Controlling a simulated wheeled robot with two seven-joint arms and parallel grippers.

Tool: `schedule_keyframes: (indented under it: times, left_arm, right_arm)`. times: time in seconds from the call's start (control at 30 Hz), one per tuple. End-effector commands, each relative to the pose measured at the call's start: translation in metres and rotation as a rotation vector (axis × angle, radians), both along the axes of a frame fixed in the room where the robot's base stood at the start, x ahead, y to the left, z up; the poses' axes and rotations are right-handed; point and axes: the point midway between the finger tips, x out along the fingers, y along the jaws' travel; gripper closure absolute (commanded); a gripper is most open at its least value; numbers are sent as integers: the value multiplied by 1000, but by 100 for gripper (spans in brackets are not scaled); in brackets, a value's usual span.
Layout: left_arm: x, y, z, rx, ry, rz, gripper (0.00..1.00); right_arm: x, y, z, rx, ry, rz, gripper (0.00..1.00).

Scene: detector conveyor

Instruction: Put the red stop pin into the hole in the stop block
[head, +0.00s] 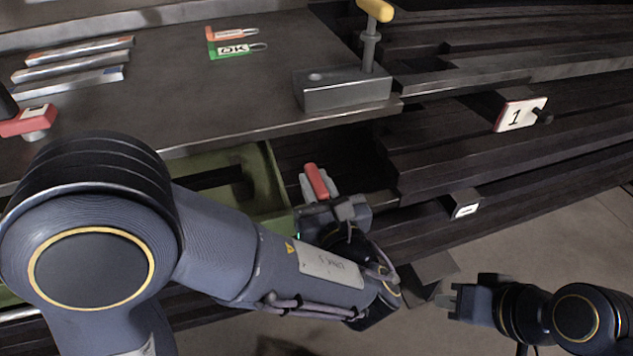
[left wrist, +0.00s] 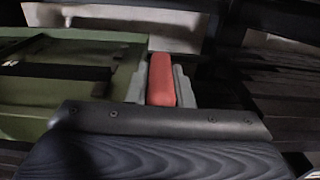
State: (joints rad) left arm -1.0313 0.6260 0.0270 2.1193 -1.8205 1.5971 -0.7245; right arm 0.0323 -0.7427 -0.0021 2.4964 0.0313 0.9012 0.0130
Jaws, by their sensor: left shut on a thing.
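The red stop pin (head: 316,181) is held between the fingers of my left gripper (head: 318,186), below the front edge of the bench. In the left wrist view the red pin (left wrist: 161,80) stands between the two grey fingers (left wrist: 160,88). The pin's far end is not clearly seen. The grey metal stop block (head: 345,94) sits at the bench's front right corner, above and to the right of the pin. A rod with a yellow handle stands at its right end, and a round spot that looks like a hole is on its top left. My right gripper (head: 447,300) is at lower right, its finger gap unclear.
A green tray (head: 268,185) is beside my left gripper, below the bench (head: 180,90). Orange and green tags (head: 235,42) and several metal strips (head: 75,62) lie on the bench. A red-topped object (head: 28,122) stands at left. Dark conveyor rails with a number 1 plate (head: 520,115) run at right.

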Motion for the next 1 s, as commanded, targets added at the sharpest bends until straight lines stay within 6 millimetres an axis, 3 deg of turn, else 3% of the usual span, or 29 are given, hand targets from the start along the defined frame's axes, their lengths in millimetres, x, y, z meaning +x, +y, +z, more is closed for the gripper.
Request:
schedule_keyframes:
  times: [1.0]
  left_arm:
    - [0, 0, -26, 0, -1, 0, 100]
  right_arm:
    - [0, 0, -19, 0, 0, 0, 100]
